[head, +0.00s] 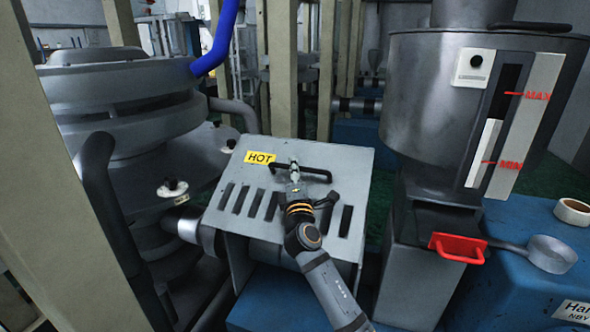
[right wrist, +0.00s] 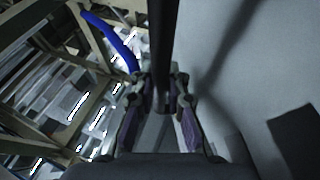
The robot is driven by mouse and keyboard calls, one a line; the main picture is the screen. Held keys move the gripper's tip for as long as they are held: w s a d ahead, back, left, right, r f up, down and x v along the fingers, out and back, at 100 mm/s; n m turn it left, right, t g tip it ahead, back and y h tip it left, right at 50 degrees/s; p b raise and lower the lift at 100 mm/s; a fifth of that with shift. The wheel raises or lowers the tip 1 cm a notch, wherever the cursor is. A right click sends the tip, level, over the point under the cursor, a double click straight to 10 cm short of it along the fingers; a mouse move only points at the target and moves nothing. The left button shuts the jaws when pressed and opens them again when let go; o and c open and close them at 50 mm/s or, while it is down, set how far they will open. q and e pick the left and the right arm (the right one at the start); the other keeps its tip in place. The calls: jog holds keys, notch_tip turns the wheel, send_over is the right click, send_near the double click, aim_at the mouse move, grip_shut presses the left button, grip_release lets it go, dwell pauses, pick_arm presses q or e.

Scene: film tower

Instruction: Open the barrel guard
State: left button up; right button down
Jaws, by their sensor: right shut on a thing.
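The barrel guard (head: 345,160) is a grey sheet-metal cover with a yellow HOT label (head: 260,157), a row of dark slots and a black bar handle (head: 318,171) on its sloping top. It sits over the barrel between the machine on the left and the hopper. My right gripper (head: 294,170) is on the handle, near its middle, and shut on it. In the right wrist view the dark handle bar (right wrist: 163,50) runs between the two fingers (right wrist: 161,110), beside the pale guard surface (right wrist: 230,60). The handle's gripped part is partly hidden by the fingers. My left gripper is not in view.
A steel hopper (head: 425,100) with MAX and MIN marks stands at right. Below it are a red handle (head: 457,248), a metal scoop (head: 550,254) and a tape roll (head: 572,211) on the blue base (head: 535,220). Beige posts (head: 281,70) and a blue hose (head: 221,40) stand behind.

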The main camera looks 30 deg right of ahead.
jog(key=c, duration=1.3)
grip_release()
jog(key=shift+c, duration=0.2)
jog(key=shift+s+a+f, duration=0.15)
jog(key=shift+s, duration=0.1)
jog(key=v, duration=1.1)
jog(key=shift+s+a, duration=0.15)
jog(key=shift+s, duration=0.05)
